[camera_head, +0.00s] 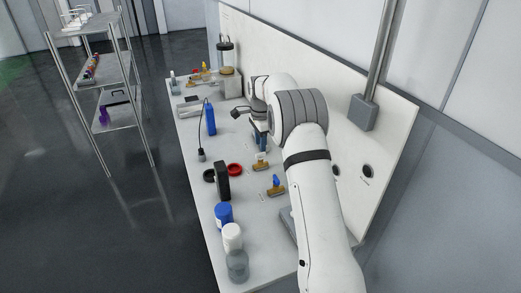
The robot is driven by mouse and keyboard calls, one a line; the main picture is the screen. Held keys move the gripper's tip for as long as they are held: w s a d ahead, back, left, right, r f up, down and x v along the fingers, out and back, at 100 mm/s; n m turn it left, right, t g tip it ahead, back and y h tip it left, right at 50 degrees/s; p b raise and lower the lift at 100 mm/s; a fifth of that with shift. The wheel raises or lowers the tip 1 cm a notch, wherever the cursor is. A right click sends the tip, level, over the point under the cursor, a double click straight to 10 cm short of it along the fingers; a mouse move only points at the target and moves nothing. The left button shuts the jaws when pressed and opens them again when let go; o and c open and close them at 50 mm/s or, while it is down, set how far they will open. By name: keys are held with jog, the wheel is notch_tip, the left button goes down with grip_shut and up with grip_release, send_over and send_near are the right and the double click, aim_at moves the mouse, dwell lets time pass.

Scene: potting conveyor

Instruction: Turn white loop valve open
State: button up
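A small brass-coloured valve with a white handle (261,158) is on the bench, just below my gripper in the picture. The handle is too small to tell its loop shape or how far it is turned. A similar valve with a blue handle (276,181) stands nearer the camera, to its right. My gripper (261,142) points down just above the white-handled valve. My wrist partly hides it, and I cannot tell whether its fingers are apart or touch the handle.
The white bench (190,131) holds a blue bottle (210,119), a red ring (235,169), a black upright block (222,182) and several jars at the near end. A white back panel (310,65) rises on the right. A wire shelf (103,72) stands left, across open floor.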

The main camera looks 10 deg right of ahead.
jog(key=shift+r, duration=1.8)
jog(key=s+r+n+t, duration=0.1)
jog(key=s+r+n, duration=0.4)
jog(key=s, duration=0.5)
jog(key=s+r+n, duration=0.3)
jog(key=s+r, duration=0.4)
jog(key=s, duration=0.4)
jog(key=s+f+n, duration=0.2)
jog(key=s+n, duration=0.2)
jog(key=s, duration=0.7)
jog(key=s+f+n+t, duration=0.1)
jog(key=s+f+n, duration=0.1)
jog(key=s, duration=0.9)
jog(key=shift+s+f+n+t, duration=0.3)
jog(key=shift+s+n, duration=0.05)
jog(key=shift+n, duration=0.55)
jog(key=shift+s, duration=0.1)
